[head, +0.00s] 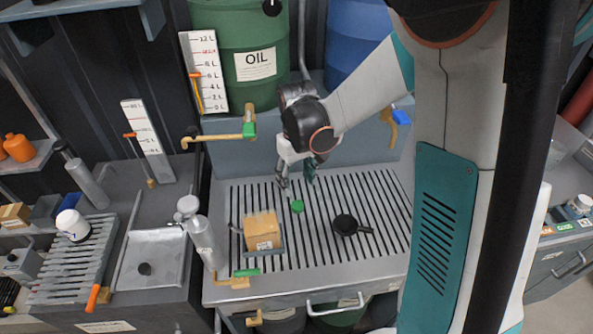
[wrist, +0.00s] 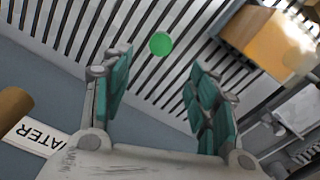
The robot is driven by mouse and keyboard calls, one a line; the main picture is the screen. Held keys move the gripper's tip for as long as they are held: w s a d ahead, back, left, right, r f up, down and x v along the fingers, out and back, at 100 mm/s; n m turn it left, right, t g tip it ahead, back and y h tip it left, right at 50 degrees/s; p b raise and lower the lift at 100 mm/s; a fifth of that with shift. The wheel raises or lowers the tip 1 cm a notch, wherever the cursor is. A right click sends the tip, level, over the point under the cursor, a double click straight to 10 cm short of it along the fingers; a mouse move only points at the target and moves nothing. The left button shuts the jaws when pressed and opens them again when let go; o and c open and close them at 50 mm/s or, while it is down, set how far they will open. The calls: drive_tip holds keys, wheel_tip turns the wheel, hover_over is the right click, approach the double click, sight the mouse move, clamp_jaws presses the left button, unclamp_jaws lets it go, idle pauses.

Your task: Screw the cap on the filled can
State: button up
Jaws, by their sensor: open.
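A small round green cap (head: 297,206) shows over the slatted grate (head: 385,195), just in front of my gripper (head: 297,178). In the wrist view the green cap (wrist: 160,43) appears beyond the fingertips, between the two teal-padded fingers (wrist: 158,75). My gripper is open and empty, pointing down, and is not touching the cap. A tan box-shaped container (head: 262,231) with a pale label stands on the grate to the right of a silver cylinder; it also shows in the wrist view (wrist: 272,42). I cannot tell whether this is the filled can.
A black pan-like funnel (head: 347,224) lies right of the cap. A silver cylinder (head: 205,242) stands at the grate's left edge. A green oil drum (head: 245,45) and blue drum (head: 357,35) stand behind, with a green-handled tap (head: 222,138). The grate's right part is clear.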

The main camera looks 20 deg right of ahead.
sight(297, 203)
wheel_tip(297, 203, down, 10)
drive_tip(key=b, duration=0.2)
drive_tip(key=shift+b, duration=0.35)
drive_tip(key=c, duration=1.1)
drive_tip(key=o, duration=0.5)
drive_tip(key=c, duration=0.5)
drive_tip(key=shift+o, duration=0.2)
drive_tip(key=shift+r+p, duration=1.6)
drive_tip(key=shift+r, duration=1)
drive_tip(key=shift+f, duration=0.1)
